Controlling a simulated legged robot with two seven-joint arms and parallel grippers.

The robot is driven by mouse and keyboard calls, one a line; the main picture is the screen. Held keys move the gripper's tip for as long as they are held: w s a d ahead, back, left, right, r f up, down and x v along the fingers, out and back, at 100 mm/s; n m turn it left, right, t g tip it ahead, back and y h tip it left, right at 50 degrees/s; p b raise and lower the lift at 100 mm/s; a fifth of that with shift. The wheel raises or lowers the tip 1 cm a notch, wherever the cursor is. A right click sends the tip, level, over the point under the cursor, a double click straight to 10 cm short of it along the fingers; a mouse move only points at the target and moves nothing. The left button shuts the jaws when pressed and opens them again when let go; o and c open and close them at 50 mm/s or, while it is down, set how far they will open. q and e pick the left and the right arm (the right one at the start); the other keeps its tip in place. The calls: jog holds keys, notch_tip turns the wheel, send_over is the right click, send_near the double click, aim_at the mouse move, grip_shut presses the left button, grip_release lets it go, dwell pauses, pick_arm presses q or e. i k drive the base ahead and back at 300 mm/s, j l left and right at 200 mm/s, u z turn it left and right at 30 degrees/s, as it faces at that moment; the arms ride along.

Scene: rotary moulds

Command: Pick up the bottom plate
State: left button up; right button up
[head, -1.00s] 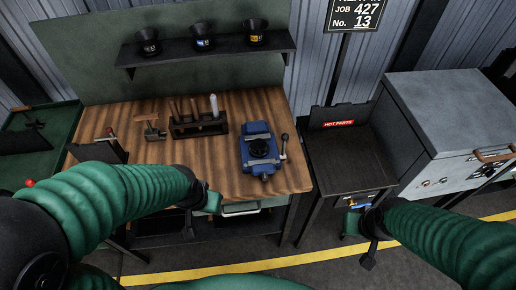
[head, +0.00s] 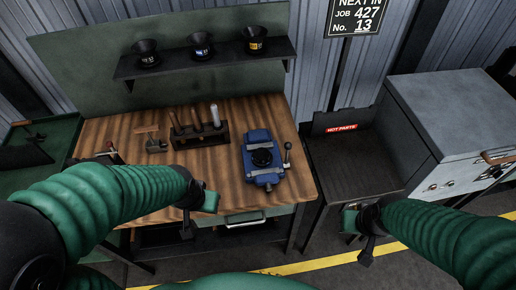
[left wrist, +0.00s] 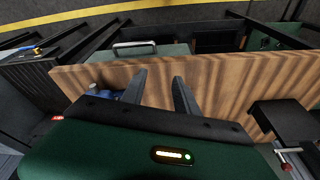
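I cannot make out a separate bottom plate in either view. A blue metal device (head: 262,160) with a dark round centre and a side lever sits on the right part of the wooden bench (head: 220,180).
A tool rack (head: 200,139) and a small stand (head: 154,144) are behind on the bench. A shelf (head: 205,63) holds black cups. The hot-parts stand (head: 350,165) and a grey cabinet (head: 455,120) are to the right. The bench's front middle is clear.

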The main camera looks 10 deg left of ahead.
aim_at(262, 157)
jog(key=i+j+z, duration=0.15)
jog(key=j+z, duration=0.25)
jog(key=i+j+z, duration=0.1)
jog(key=j+z, duration=0.3)
jog(key=i+j+z, duration=0.1)
jog(key=j+z, duration=0.3)
jog(key=l+z, duration=0.1)
jog(key=z, duration=0.35)
